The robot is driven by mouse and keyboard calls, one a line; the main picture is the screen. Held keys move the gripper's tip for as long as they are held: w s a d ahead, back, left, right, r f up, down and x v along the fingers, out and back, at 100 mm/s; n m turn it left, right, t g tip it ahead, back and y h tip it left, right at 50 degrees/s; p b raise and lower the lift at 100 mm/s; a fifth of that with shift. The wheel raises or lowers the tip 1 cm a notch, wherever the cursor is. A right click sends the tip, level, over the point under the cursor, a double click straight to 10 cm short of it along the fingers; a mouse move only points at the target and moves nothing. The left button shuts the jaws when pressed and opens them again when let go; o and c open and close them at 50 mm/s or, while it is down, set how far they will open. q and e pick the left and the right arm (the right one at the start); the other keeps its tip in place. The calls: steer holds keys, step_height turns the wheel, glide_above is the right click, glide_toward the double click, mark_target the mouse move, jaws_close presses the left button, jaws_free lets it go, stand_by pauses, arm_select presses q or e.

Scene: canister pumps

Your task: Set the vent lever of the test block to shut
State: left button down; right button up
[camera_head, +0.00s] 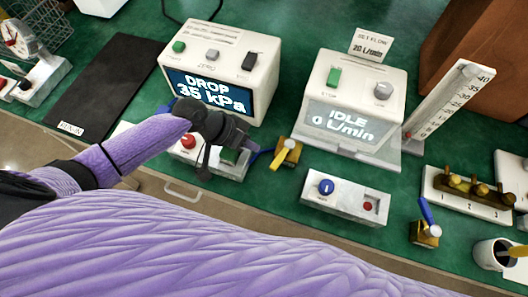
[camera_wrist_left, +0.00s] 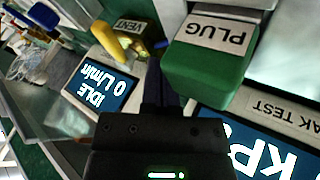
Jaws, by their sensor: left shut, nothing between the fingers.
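The test block (camera_head: 235,172) is a pale unit below the pressure display, partly hidden by my left gripper. It shows a red knob (camera_head: 188,142) and a green part. Beside its right end is a brass valve with a yellow lever (camera_head: 279,153), slanting toward the front edge. In the left wrist view the yellow lever (camera_wrist_left: 105,41) lies beside a VENT label (camera_wrist_left: 131,27), and a green block marked PLUG (camera_wrist_left: 208,65) is close to the camera. My left gripper (camera_head: 204,172) is shut and empty over the block, left of the lever. My right gripper is out of view.
The pressure unit (camera_head: 262,72) reads DROP 35 kPa; the flow unit (camera_head: 398,108) reads IDLE 0 L/min. A box with a blue knob (camera_head: 340,203), a blue-levered valve (camera_head: 425,236) and a cup (camera_head: 489,258) stand to the right. A dark mat (camera_head: 105,85) lies left.

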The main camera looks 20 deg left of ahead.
mark_target(281, 157)
arm_select(q)
steer(key=d, duration=0.2)
steer(key=shift+s+d+r+p, duration=0.1)
steer(key=shift+s+d+p, duration=0.25)
steer(key=shift+s+p, duration=0.05)
steer(key=shift+s+d, duration=0.15)
steer(key=shift+d, duration=0.4)
